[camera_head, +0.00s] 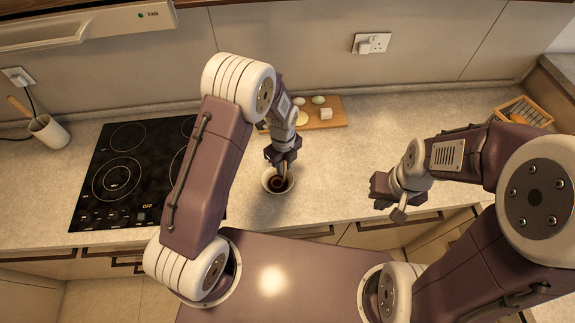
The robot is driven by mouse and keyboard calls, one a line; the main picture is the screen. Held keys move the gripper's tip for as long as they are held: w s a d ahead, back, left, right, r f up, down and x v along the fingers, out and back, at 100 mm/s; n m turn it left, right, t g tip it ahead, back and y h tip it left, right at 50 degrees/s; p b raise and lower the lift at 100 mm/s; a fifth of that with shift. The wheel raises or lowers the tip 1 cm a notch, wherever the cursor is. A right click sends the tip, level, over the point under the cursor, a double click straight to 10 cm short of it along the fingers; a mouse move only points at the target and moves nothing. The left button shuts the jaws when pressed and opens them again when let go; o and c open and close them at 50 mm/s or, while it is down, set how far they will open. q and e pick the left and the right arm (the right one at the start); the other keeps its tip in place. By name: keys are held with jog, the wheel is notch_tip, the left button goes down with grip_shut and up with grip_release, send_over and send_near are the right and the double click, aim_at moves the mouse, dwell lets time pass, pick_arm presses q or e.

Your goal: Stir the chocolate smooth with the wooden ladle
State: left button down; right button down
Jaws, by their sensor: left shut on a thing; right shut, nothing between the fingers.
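A small white bowl (271,188) with dark brown chocolate (278,184) in it stands on the counter near its front edge. My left gripper (284,166) is directly over the bowl, shut on the wooden ladle (288,173). Only a short piece of the ladle shows; its lower end reaches down into the bowl and the gripper hides most of it. My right gripper (378,190) is shut and empty, to the right of the bowl, by the counter's front edge.
A black hob (105,205) lies left of the bowl. A wooden board (330,123) with pale food items lies behind it. A white crock (48,132) with a wooden handle stands far left, and a wooden crate (525,108) far right. Counter between bowl and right gripper is clear.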

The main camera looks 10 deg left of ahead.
pick_arm(q)
jog(key=shift+a, duration=0.1)
notch_tip(320, 180, up, 9)
jog(key=p, duration=0.7)
jog(key=shift+f, duration=0.2)
